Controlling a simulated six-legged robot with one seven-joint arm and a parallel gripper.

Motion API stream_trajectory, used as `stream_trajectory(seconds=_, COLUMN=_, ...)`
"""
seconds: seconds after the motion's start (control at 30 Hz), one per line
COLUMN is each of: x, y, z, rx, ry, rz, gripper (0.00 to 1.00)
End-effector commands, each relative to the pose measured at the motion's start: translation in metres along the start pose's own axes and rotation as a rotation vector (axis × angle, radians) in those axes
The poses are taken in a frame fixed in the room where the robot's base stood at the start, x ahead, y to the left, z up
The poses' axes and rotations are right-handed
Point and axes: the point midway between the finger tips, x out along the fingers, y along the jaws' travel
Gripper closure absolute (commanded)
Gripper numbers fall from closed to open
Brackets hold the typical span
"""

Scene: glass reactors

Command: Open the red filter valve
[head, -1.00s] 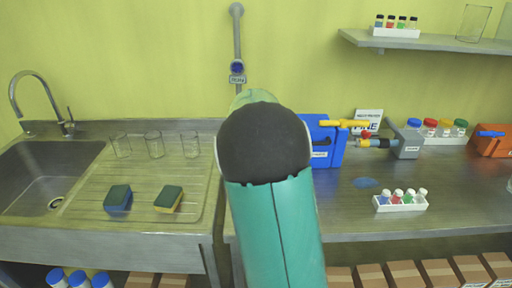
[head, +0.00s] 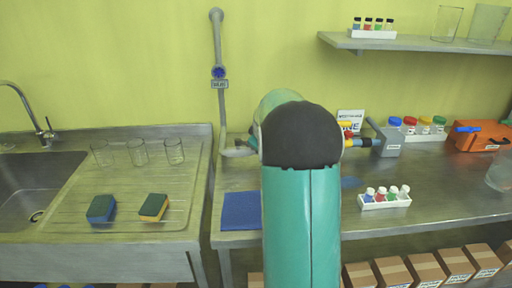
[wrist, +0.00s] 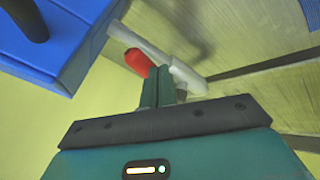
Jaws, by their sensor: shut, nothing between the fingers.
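A red valve handle (wrist: 138,62) shows in the wrist view, just beyond my gripper (wrist: 162,72), slightly to the left of the fingertips. It lies beside a pale grey pipe-like part (wrist: 172,60). My fingers are shut and empty, close to these parts; I cannot tell whether they touch. In the head view my arm hides my gripper and most of the fitting. A small red part (head: 348,134) with a yellow part (head: 345,125) above it shows just right of my arm.
A blue box (wrist: 60,35) fills the wrist view's upper left. On the bench are a grey block (head: 390,142), a white vial rack (head: 385,201), a blue mat (head: 240,211) and an orange case (head: 480,136). The sink (head: 30,185) is left. A wall pipe (head: 217,45) rises behind.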

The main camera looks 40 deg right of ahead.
Motion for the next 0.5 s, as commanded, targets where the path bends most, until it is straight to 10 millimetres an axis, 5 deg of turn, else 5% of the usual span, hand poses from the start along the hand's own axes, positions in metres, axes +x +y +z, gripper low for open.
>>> stream_trajectory(seconds=0.5, x=0.013, y=0.025, z=-0.001, rx=-0.073, ry=0.035, rz=-0.035, gripper=1.0)
